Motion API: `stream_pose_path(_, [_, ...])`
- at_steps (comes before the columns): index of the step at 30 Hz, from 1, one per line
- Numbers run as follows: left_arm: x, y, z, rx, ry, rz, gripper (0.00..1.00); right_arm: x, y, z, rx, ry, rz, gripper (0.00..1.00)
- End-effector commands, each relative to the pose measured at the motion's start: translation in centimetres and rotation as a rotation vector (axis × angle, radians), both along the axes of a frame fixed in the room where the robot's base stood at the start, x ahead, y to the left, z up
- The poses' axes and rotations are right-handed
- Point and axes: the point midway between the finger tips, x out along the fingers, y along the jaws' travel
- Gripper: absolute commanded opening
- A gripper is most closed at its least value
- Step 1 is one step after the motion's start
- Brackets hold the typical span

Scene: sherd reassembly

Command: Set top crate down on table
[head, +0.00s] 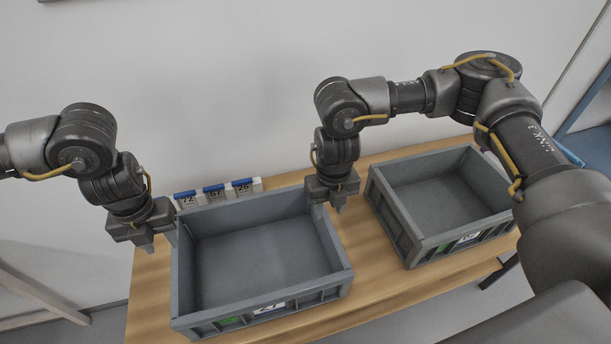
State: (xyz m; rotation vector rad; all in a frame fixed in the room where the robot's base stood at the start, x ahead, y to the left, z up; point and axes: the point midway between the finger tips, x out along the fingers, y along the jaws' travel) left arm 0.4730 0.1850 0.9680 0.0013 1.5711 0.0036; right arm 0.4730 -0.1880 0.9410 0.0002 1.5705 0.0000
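A grey open-topped crate (340,262) is in the middle of the head view, upright and empty inside, with a green mark and a white label on its front. It appears to rest on the wooden table (375,285); its underside is hidden. My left gripper (158,243) is at the crate's left wall, fingers pointing down and spread, the outer finger standing off the wall. My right gripper (330,208) is at the far end of the right wall, its fingers also spread. Contact with the walls is hard to tell.
A second grey crate (395,222), also empty, stands on the table to the right, with a strip of bare table between the two. Small numbered holders with blue tops (214,190) stand behind the first crate, near the wall. A blue object shows at far right.

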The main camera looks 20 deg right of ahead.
Motion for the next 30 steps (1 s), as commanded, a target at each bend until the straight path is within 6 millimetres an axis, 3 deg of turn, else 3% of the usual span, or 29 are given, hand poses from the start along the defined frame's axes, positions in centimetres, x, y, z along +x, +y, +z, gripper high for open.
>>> stream_pose_path(3, [0.0, 0.0, 0.0, 0.0, 0.0, 0.0, 0.38, 0.1, 0.0, 2.1, 0.0, -0.003, 0.001, 0.38])
stream_pose_path(9, [0.0, 0.0, 0.0, 0.0, 0.0, 0.0, 0.38, 0.0, 0.0, 3.8, 0.0, -0.001, -0.001, 0.38])
stream_pose_path(30, [0.0, -0.1, 0.0, 0.0, 0.0, -0.003, 0.38, -0.1, -0.2, 4.0, -0.001, 0.001, -0.003, 0.38])
